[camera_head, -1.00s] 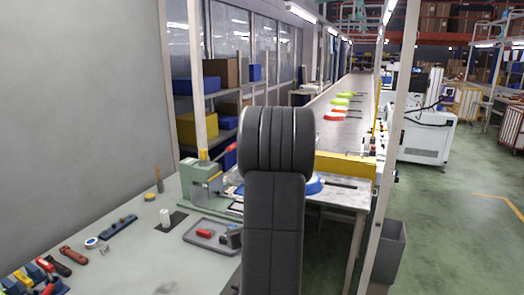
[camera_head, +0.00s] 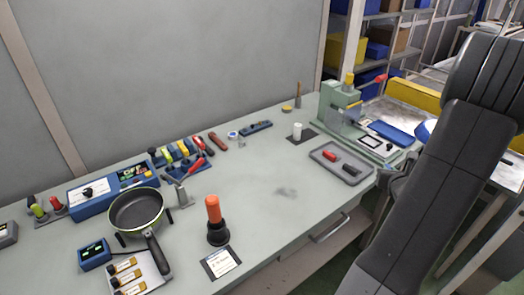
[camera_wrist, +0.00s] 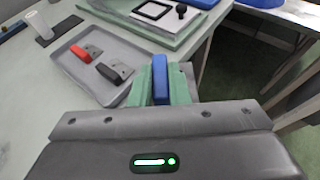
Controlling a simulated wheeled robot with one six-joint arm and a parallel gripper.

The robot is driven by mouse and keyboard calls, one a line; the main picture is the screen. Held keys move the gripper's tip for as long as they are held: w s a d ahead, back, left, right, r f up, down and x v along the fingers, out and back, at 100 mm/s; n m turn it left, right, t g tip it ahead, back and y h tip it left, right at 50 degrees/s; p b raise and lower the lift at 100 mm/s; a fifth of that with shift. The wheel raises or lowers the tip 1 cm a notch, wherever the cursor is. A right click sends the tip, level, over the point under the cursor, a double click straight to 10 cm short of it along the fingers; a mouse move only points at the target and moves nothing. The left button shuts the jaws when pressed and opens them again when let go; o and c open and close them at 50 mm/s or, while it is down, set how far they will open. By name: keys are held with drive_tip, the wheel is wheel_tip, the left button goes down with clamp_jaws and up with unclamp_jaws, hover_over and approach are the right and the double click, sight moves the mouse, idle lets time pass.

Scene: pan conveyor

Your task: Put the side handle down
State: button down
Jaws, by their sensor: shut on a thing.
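My gripper (camera_wrist: 160,88) shows in the wrist view, its green fingers shut on a blue side handle (camera_wrist: 161,80). It is held close to the table edge, to the right of a grey tray (camera_wrist: 72,66). The tray holds a red handle (camera_wrist: 86,52) and a black handle (camera_wrist: 115,72). In the head view the tray (camera_head: 317,152) stands at the right of the table, with the red handle (camera_head: 330,155) and black handle (camera_head: 351,170) in it. My arm covers the right side there, and the gripper and blue handle are hidden.
A green press (camera_head: 338,108) stands behind the tray. A white cylinder (camera_head: 297,132) is left of the tray. A pan (camera_head: 136,210), a blue box (camera_head: 92,204) and an orange-topped tool (camera_head: 214,222) occupy the left part. The middle of the table (camera_head: 275,205) is clear.

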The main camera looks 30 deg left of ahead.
drive_tip(key=a+n+g+y, duration=0.1)
drive_tip(key=a+n+y, duration=0.2)
drive_tip(key=a, duration=1.1)
drive_tip(key=r+n+g+y+b, duration=0.2)
drive_tip(key=n+g+y, duration=0.3)
drive_tip(key=n+g, duration=0.2)
hover_over(243, 181)
wheel_tip(243, 181, down, 10)
drive_tip(key=shift+a+f+b, duration=0.1)
drive_tip(key=shift+b, duration=0.4)
drive_tip(key=shift+f, duration=0.1)
drive_tip(key=c, duration=1.4)
unclamp_jaws()
